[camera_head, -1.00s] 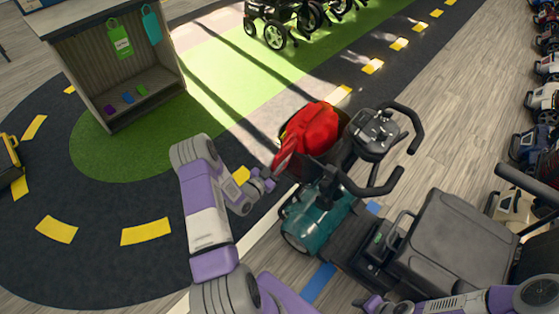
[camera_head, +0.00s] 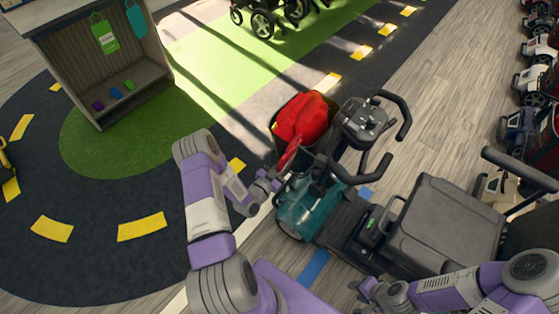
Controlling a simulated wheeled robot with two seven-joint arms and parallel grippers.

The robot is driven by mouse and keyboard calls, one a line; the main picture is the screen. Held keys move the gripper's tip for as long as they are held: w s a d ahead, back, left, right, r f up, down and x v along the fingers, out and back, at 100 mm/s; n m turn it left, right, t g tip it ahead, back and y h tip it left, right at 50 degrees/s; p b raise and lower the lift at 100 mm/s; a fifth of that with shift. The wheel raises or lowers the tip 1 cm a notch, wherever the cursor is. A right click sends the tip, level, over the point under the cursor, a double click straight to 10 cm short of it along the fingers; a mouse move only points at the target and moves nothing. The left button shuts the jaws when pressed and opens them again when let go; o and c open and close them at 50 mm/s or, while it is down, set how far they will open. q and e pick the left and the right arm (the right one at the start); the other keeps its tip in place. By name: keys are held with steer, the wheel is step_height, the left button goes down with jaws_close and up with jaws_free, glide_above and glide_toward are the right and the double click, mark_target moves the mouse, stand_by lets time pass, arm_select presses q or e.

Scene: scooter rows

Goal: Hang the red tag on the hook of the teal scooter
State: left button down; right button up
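The teal scooter (camera_head: 310,208) stands right of centre, with black handlebars, a dark seat and a front basket. A narrow red piece, apparently the red tag (camera_head: 290,155), is seen nearly edge-on at the basket's near side. My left gripper (camera_head: 272,179) is at its lower end, beside the scooter's front, and looks shut on it. The fingertips are small and partly hidden. I cannot make out the hook or whether the tag touches it. My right gripper (camera_head: 368,291) is low beside the scooter's footboard; its finger gap is unclear and I see nothing in it.
A red bag (camera_head: 303,117) fills the scooter's basket. A wooden cubby (camera_head: 107,75) at upper left has green and teal tags hanging and small coloured items inside. Wheeled strollers (camera_head: 264,20) stand at the top. More scooters line the right edge.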

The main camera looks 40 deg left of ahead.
arm_select(q)
steer(key=shift+d+f+b, duration=0.2)
steer(key=shift+d+f, duration=0.2)
steer(key=shift+d, duration=0.3)
steer(key=shift+d+f+b, duration=0.25)
steer(key=shift+d+f, duration=0.15)
steer(key=shift+d, duration=0.25)
steer(key=shift+d+f+b, duration=0.2)
steer(key=shift+d+f, duration=0.2)
steer(key=shift+d, duration=0.3)
steer(key=c, duration=1.1)
jaws_free()
steer(key=shift+s, duration=0.15)
steer(key=s+p, duration=0.1)
steer(key=s, duration=0.6)
steer(key=shift+s+a, duration=0.1)
steer(key=shift+s, duration=0.1)
